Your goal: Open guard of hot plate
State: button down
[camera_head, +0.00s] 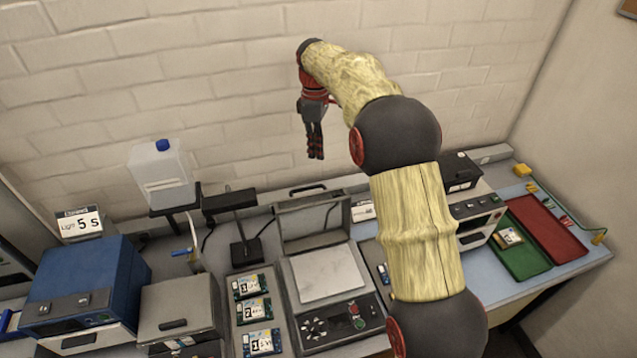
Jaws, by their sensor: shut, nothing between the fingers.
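The device that looks like the hot plate (325,272) stands on the bench at the middle, with a bare pale square plate and a button panel in front. Its guard (312,218) stands upright along the back edge of the plate, with a dark handle (307,188) at its top. My gripper (315,152) hangs above and behind the guard, fingers pointing down. It is shut and empty, apart from the handle.
A blue box device (85,290) and a grey box (180,308) stand at the left. A white canister (162,175) stands behind them. Several labelled cards (252,310) lie left of the plate. Green (520,250) and red (548,228) trays lie at the right. The wall is close behind my gripper.

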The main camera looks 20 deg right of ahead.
jog(key=f+m+t, duration=0.1)
jog(key=m, duration=0.1)
jog(key=f+m+t, duration=0.1)
jog(key=f+m, duration=0.1)
jog(key=m, duration=0.1)
jog(key=d+f+m, duration=0.1)
jog(key=f+m, duration=0.1)
jog(key=shift+w+f+t+b, duration=0.2)
jog(key=shift+w+t+b, duration=0.1)
jog(key=shift+t, duration=0.1)
jog(key=w+f+m+t, duration=0.1)
jog(key=w+f+m, duration=0.45)
jog(key=f, duration=0.45)
jog(key=s, duration=0.1)
jog(key=s+r, duration=0.1)
jog(key=shift+s+r+n+p, duration=0.2)
jog(key=shift+s+n+p, duration=0.15)
jog(key=shift+s, duration=0.05)
jog(key=shift+s, duration=0.1)
jog(key=shift+r+t, duration=0.15)
jog(key=shift+t, duration=0.15)
